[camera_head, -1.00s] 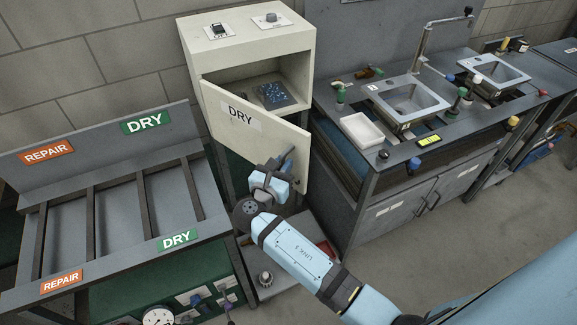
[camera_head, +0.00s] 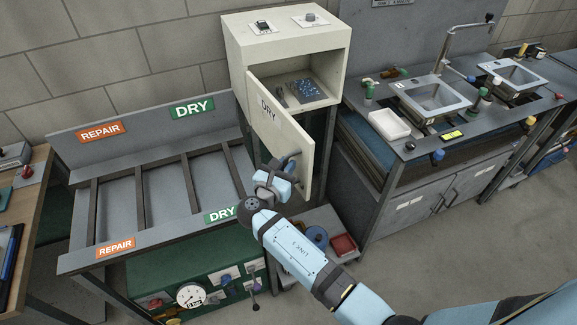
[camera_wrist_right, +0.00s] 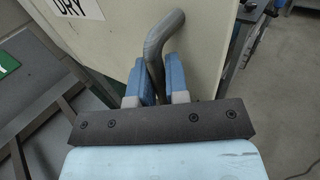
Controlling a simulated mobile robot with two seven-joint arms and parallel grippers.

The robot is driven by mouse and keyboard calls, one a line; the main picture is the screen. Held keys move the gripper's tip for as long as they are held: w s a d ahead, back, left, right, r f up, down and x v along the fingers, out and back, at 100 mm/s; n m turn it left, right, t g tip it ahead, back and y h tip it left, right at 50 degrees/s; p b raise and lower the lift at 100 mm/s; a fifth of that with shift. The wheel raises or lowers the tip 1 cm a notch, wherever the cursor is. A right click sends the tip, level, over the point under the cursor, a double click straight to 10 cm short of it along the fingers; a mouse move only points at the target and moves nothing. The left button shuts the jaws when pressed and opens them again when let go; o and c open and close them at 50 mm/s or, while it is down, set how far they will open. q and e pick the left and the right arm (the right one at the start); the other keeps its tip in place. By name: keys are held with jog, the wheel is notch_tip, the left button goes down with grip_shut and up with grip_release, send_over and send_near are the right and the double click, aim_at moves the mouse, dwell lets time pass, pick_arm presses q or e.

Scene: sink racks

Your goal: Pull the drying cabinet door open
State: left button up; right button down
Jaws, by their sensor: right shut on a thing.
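The cream drying cabinet (camera_head: 285,55) stands at the back centre of the head view. Its door (camera_head: 279,132), labelled DRY, is swung partly open, and the inside with a dark tray of blue items (camera_head: 301,90) shows. My right gripper (camera_head: 285,170) is at the door's outer face near its free lower edge. In the right wrist view the blue fingers (camera_wrist_right: 160,80) are shut around the grey bent door handle (camera_wrist_right: 160,38). The door face (camera_wrist_right: 110,40) fills the area behind it. My left gripper is not in view.
A sloped rack marked REPAIR and DRY (camera_head: 165,262) stands left of the door, close to its swing. A sink bench (camera_head: 420,165) stands to the right. A low shelf with a red bin (camera_head: 343,244) is below. The floor at front right is clear.

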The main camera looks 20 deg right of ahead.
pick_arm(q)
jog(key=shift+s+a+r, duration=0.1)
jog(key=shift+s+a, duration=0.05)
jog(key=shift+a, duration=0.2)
pick_arm(e)
jog(key=shift+a, duration=0.45)
jog(key=c, duration=1.3)
grip_release()
jog(key=shift+w, duration=0.1)
jog(key=shift+o, duration=0.8)
